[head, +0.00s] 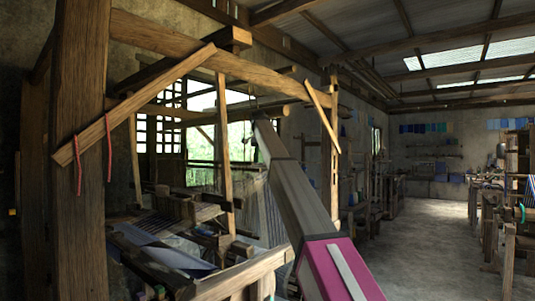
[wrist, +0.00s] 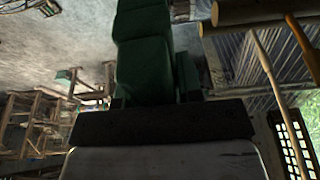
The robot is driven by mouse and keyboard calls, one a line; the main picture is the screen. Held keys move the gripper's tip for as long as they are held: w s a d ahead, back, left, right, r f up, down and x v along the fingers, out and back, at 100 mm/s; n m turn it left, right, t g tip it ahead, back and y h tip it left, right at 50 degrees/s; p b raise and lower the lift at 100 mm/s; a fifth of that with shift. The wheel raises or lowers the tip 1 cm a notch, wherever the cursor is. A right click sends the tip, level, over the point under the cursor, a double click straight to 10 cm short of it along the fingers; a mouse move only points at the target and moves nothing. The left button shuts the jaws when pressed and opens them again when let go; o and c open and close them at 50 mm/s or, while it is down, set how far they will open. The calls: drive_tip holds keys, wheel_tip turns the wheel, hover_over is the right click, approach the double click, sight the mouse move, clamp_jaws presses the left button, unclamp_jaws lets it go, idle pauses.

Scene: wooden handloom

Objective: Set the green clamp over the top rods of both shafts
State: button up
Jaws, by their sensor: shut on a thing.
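The green clamp (wrist: 145,65) fills the upper middle of the wrist view, dark and close to the camera. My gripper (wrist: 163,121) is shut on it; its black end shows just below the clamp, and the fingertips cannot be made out. In the head view my arm reaches up into the wooden loom, and its far end is near a high crossbar. The clamp cannot be made out there. Vertical threads (head: 267,212) show behind the arm. The top rods of the two shafts cannot be told apart in either view.
A thick loom post (head: 82,200) and a slanted brace (head: 135,103) with red cords stand at the left. A long upper beam (head: 200,60) crosses above. Blue-white cloth (head: 165,250) lies low on the loom. Open floor (head: 430,225) is at the right.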

drive_tip(key=w+a, duration=0.1)
drive_tip(key=w, duration=0.1)
drive_tip(key=w+a+r, duration=0.1)
drive_tip(key=w+a, duration=0.2)
drive_tip(key=w, duration=0.1)
drive_tip(key=shift+w+a+r, duration=0.15)
drive_tip(key=shift+w+a, duration=0.05)
drive_tip(key=shift+w, duration=0.1)
clamp_jaws()
drive_tip(key=f, duration=0.1)
drive_tip(key=a+f, duration=0.1)
drive_tip(key=f, duration=0.1)
drive_tip(key=w+f, duration=0.1)
drive_tip(key=shift+a+f, duration=0.2)
drive_tip(key=shift+f, duration=0.2)
drive_tip(key=shift+s+f, duration=0.2)
drive_tip(key=shift+f, duration=0.05)
drive_tip(key=o, duration=1.1)
unclamp_jaws()
drive_tip(key=shift+f, duration=0.1)
drive_tip(key=shift+s, duration=0.1)
